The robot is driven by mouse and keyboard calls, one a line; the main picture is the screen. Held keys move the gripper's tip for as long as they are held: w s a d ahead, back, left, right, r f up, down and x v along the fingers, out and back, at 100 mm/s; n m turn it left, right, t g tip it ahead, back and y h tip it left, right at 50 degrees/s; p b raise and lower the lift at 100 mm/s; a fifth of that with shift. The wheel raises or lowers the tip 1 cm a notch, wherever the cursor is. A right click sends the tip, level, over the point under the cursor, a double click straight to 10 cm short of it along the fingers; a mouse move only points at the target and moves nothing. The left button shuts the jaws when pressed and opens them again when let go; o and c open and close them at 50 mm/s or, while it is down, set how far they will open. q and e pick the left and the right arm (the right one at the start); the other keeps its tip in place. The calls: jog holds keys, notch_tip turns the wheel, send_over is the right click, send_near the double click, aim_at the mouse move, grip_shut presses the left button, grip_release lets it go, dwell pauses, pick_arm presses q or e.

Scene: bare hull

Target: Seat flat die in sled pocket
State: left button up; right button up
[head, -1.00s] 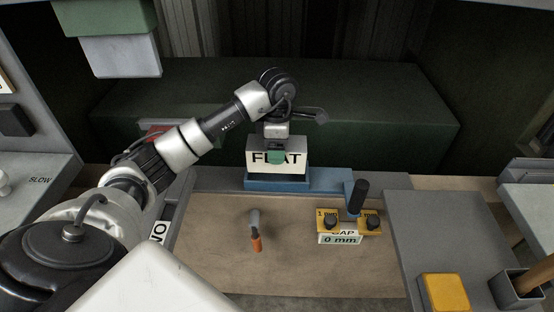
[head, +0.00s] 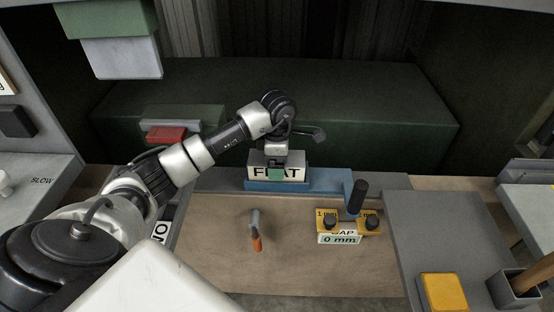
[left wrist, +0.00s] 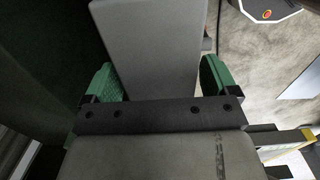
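The flat die (head: 293,171), a pale grey block marked "FLAT", sits upright low in the blue sled (head: 330,178) at the back of the bench. The sled's front wall hides its lower part, so I cannot tell if it rests on the pocket floor. My left gripper (head: 275,174) points down over it, with one green finger against the labelled face. In the left wrist view the grey die (left wrist: 155,50) lies between the green fingers of the left gripper (left wrist: 160,82), which look closed on its sides. My right gripper is not in view.
An orange-tipped tool (head: 256,235) lies on the wooden bench. A yellow gap gauge reading "0 mm" (head: 340,239) and a black handle (head: 357,196) are right of it. A grey plate with a yellow block (head: 443,292) is at right. A red block (head: 166,135) is behind my arm.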

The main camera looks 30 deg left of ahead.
pick_arm(q)
jog(key=shift+o, duration=0.4)
jog(key=shift+r, duration=0.1)
notch_tip(320, 180, up, 12)
jog(key=b, duration=0.1)
dwell(0.6)
